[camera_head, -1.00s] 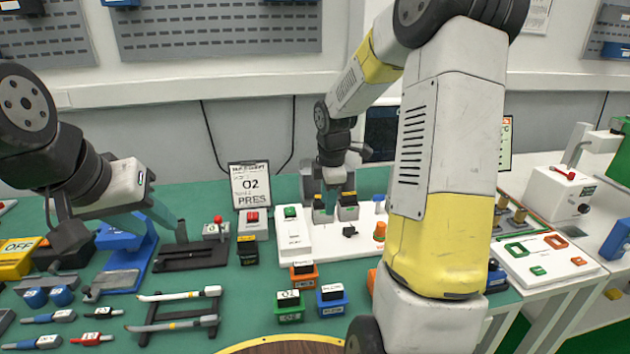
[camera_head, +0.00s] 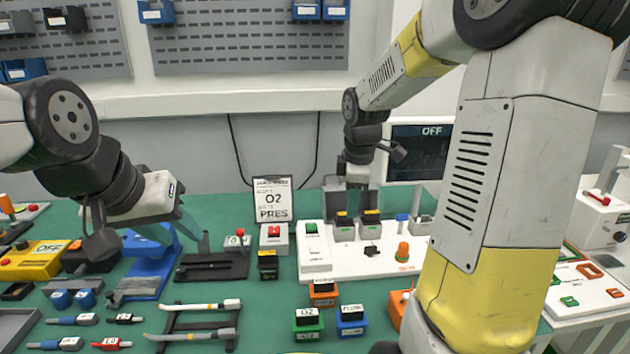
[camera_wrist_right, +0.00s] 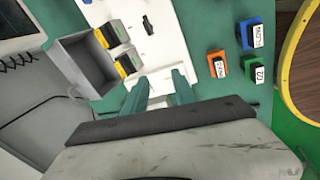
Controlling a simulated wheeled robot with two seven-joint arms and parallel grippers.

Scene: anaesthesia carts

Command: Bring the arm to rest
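My right gripper (camera_head: 357,190) hangs over the white panel (camera_head: 330,262) at the back of the green table. In the right wrist view its two teal fingers (camera_wrist_right: 160,90) stand apart with nothing between them. Two small yellow-and-black topped blocks (camera_head: 345,227) (camera_head: 371,225) stand below it; they also show in the wrist view (camera_wrist_right: 118,58). They look free of the fingers. My left gripper (camera_head: 188,228) hangs over the left part of the table, near a blue stand (camera_head: 150,268) and a black holder (camera_head: 212,266). Its finger gap is not clear.
An O2 PRES placard (camera_head: 272,199) and a screen reading OFF (camera_head: 420,152) stand at the back. My right forearm hides much of the right side.

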